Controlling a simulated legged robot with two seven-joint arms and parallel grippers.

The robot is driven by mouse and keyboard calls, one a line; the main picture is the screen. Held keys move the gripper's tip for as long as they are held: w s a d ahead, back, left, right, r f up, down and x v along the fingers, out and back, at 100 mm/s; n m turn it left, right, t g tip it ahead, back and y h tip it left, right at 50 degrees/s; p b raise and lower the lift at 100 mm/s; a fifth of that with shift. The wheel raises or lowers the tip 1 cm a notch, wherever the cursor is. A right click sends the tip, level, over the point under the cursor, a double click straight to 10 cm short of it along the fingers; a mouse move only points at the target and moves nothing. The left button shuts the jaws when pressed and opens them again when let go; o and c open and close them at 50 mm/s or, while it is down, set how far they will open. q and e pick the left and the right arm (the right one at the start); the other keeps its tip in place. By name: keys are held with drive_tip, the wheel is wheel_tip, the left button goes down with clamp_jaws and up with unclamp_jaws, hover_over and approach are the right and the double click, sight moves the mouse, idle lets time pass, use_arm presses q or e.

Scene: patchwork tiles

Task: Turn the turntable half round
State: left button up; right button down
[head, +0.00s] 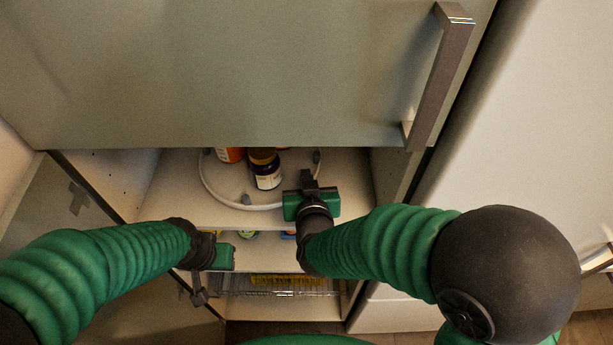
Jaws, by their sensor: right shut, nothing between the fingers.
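The turntable (225,190) is a round white tray with a thin raised rim and small grey knobs on it. It sits on the upper visible cabinet shelf, its back hidden by the upper door. A dark bottle with a white label (267,178) and an orange container (231,155) stand on it. My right gripper (308,178) is shut and empty, at the turntable's right front edge; I cannot tell whether it touches the rim. My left gripper (226,257) is lower and left, in front of the lower shelf; its fingers do not show clearly.
The closed upper door (220,75) with its bar handle (440,75) overhangs the opening. An open lower door (75,225) stands at left. A wire basket (290,283) and small items (248,235) are below. A white appliance (530,130) stands at right.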

drive_tip(key=shift+a, duration=0.6)
drive_tip(key=c, duration=1.8)
unclamp_jaws()
drive_tip(key=shift+d, duration=0.15)
drive_tip(key=o, duration=0.4)
drive_tip(key=shift+d, duration=0.3)
use_arm(q)
drive_tip(key=shift+a, duration=0.15)
use_arm(e)
drive_tip(key=shift+o, duration=0.2)
use_arm(q)
drive_tip(key=shift+a, duration=0.15)
use_arm(e)
drive_tip(key=shift+a+r, duration=0.1)
drive_tip(key=shift+a, duration=0.05)
